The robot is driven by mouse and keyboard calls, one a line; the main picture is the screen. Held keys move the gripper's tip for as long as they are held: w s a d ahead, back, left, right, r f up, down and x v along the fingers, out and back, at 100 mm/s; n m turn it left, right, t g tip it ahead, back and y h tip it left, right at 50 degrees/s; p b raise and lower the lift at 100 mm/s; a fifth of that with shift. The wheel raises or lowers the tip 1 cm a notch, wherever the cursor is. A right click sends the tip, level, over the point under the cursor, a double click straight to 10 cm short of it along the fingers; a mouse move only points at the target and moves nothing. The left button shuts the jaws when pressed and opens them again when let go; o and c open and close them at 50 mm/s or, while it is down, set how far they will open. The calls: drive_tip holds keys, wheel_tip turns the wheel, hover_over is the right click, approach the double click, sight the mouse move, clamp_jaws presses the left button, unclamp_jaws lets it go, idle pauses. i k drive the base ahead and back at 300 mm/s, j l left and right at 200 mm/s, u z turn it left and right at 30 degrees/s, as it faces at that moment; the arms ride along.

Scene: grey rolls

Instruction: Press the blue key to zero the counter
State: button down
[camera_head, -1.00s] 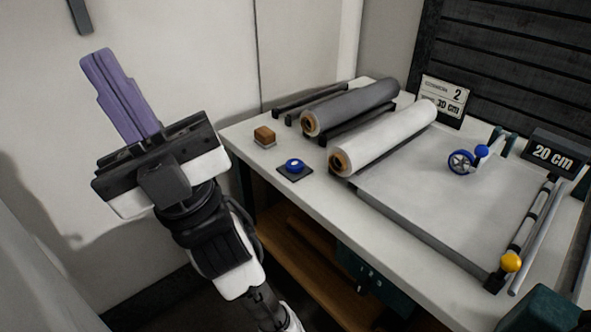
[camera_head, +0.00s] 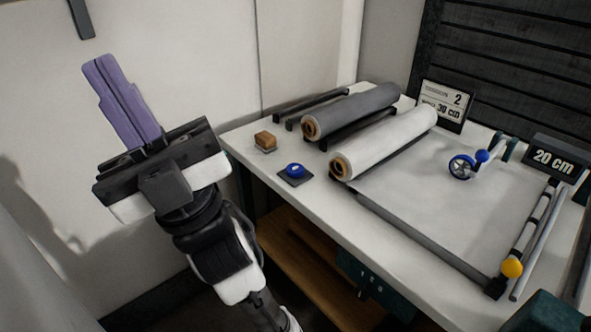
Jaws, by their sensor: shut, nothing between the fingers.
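The blue key (camera_head: 295,169) is a round button on a small dark square base, near the left front edge of the white table. The counter display (camera_head: 553,154) at the right reads "20 cm". My gripper (camera_head: 120,98) has purple fingers that are shut with nothing between them. It is up at the left, in front of the wall, pointing upward and well apart from the key. Nothing hides the key.
A grey roll (camera_head: 352,108) and a white roll (camera_head: 385,143) lie behind the key. A brown block (camera_head: 265,140) stands beside it. A blue crank wheel (camera_head: 461,167), a yellow-knobbed bar (camera_head: 512,267) and a sign (camera_head: 442,104) are further right. The table's front edge (camera_head: 292,215) is clear.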

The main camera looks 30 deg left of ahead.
sight(293, 170)
drive_tip(key=u, duration=2.3)
drive_tip(key=l, duration=0.4)
drive_tip(key=k+l, duration=0.1)
drive_tip(key=l, duration=0.35)
